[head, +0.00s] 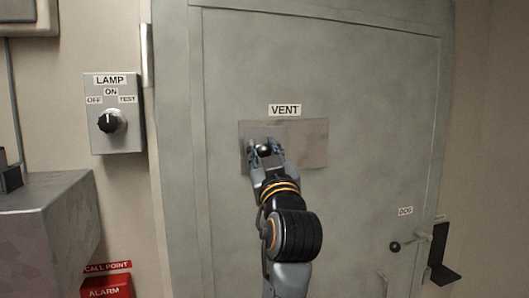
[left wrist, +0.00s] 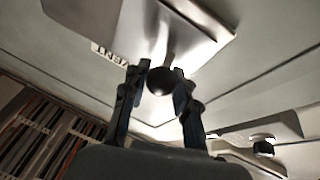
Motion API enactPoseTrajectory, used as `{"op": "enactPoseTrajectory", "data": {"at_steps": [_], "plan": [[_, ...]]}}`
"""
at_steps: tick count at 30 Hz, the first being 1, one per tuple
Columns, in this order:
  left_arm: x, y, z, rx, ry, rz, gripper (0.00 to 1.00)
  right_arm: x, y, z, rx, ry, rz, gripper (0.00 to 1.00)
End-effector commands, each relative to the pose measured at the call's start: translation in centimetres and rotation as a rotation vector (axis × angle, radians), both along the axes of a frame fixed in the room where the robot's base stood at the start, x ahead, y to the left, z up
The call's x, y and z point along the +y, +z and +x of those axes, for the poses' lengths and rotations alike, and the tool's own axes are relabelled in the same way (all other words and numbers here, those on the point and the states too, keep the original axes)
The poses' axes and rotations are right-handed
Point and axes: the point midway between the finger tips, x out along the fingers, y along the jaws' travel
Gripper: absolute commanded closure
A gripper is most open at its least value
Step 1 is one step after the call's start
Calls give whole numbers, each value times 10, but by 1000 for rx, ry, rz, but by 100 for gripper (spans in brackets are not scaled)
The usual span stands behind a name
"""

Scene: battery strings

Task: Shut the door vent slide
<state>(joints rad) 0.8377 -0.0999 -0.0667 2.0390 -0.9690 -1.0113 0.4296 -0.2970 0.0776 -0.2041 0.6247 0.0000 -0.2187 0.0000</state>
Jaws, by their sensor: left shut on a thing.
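The vent slide (head: 262,132) is a flat grey plate on the grey door, under a VENT label (head: 284,110). It lies over the left part of a wider grey-brown vent plate (head: 308,143). A dark round knob (head: 264,150) stands out from the slide. My left gripper (head: 264,149) is shut on this knob, with a finger on each side of it. The knob (left wrist: 160,81) also shows between the fingers in the left wrist view, on a short stem from the plate (left wrist: 195,22). Whether any opening lies behind the slide is hidden. My right gripper is not in view.
A lamp switch box (head: 117,135) is on the wall left of the door (head: 365,90). Below it are a grey metal box (head: 45,215) and a red alarm call point (head: 107,287). A DOG handle (head: 410,242) sits low right on the door.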

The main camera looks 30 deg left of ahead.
Motion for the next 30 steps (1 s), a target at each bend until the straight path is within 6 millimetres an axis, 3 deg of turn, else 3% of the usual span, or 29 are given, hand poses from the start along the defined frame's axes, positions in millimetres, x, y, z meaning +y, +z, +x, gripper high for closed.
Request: {"op": "enactPoseTrajectory", "data": {"at_steps": [2,3,6,11,14,19,30], "plan": [[3,-4,1,10,7,-6,100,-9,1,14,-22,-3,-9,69],[3,-4,1,9,7,-7,64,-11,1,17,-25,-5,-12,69],[2,-4,1,7,5,-5,48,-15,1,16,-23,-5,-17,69],[1,-2,1,5,3,-3,48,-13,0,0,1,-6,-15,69],[0,-2,1,4,1,-2,48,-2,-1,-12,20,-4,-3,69],[-9,-7,-8,3,-3,-3,48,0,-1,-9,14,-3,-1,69],[-40,-29,-47,6,2,-5,48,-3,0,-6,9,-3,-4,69]]}}
